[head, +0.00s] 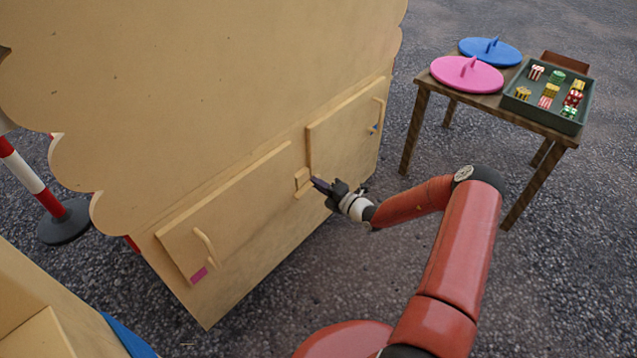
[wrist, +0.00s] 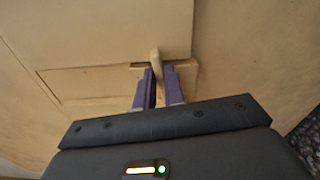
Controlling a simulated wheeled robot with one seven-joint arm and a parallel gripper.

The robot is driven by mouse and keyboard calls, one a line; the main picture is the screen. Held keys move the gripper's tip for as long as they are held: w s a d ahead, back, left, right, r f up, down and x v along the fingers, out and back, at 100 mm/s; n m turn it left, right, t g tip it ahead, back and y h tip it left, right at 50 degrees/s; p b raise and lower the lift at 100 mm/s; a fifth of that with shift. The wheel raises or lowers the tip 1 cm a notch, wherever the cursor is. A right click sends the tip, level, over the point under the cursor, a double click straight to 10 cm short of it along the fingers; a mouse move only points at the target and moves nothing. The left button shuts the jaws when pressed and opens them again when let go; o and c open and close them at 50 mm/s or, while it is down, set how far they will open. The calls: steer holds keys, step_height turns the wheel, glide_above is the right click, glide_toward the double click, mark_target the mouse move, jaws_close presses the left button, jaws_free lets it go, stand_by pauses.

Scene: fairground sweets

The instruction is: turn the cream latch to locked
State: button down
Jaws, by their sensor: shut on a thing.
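The cream latch (wrist: 156,62) is a small bar on the cream cabinet front. In the wrist view it stands between the two purple fingertips of my gripper (wrist: 160,78), which are shut on it. In the head view my gripper (head: 319,185) reaches the latch plate (head: 302,180) between the two cabinet doors. There the latch bar is mostly hidden by the fingers. The left door (head: 225,215) and the right door (head: 340,135) both look closed.
The left door has a handle (head: 205,245) and a pink patch (head: 199,275). A wooden table (head: 490,103) at the right holds a pink lid (head: 467,75), a blue lid (head: 490,52) and a green tray (head: 520,104) of sweets. A striped post (head: 28,175) stands at far left.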

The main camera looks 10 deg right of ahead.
steer(key=shift+f+m, duration=0.2)
steer(key=shift+m, duration=0.6)
steer(key=c, duration=1.5)
jaws_free()
steer(key=v, duration=0.8)
steer(key=shift+w, duration=0.1)
